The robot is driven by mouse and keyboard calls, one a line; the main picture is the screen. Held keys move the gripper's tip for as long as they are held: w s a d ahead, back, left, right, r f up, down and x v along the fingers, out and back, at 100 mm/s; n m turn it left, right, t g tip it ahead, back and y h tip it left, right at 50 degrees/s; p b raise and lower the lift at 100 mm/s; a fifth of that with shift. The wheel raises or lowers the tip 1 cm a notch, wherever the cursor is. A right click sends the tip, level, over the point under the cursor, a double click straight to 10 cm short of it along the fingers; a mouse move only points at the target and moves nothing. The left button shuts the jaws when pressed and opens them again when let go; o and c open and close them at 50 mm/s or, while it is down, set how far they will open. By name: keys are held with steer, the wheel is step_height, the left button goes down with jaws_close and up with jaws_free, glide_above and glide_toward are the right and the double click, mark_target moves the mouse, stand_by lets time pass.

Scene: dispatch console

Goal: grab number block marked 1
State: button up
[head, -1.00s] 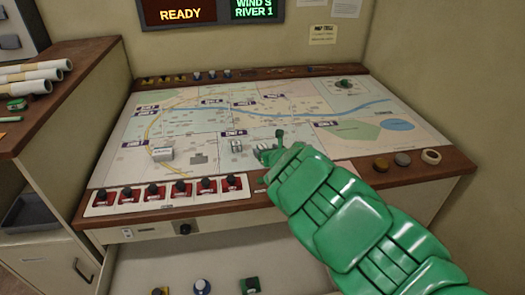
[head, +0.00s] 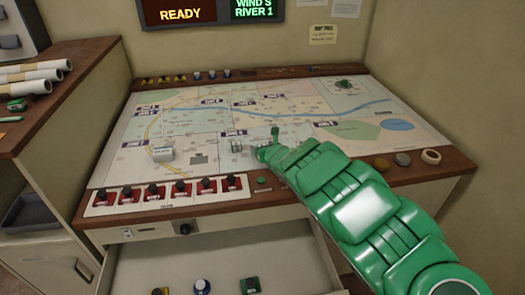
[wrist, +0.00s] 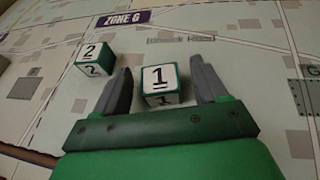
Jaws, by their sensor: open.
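The number block marked 1 (wrist: 159,82) is a small white-faced cube with green edges, standing on the map table. In the wrist view it sits between the two grey fingers of my gripper (wrist: 162,88), which are open on either side of it with a gap visible. In the head view my gripper (head: 264,150) is low over the map, and the block is hard to make out there. A similar block marked 2 (wrist: 95,57) stands to the left, just outside the left finger.
The map table (head: 290,135) is mostly flat and clear around the blocks. Red switches (head: 155,192) line the front edge. An open drawer (head: 220,262) below holds several small items.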

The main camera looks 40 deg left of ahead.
steer(key=shift+c, duration=0.3)
steer(key=c, duration=1)
steer(key=shift+r, duration=0.15)
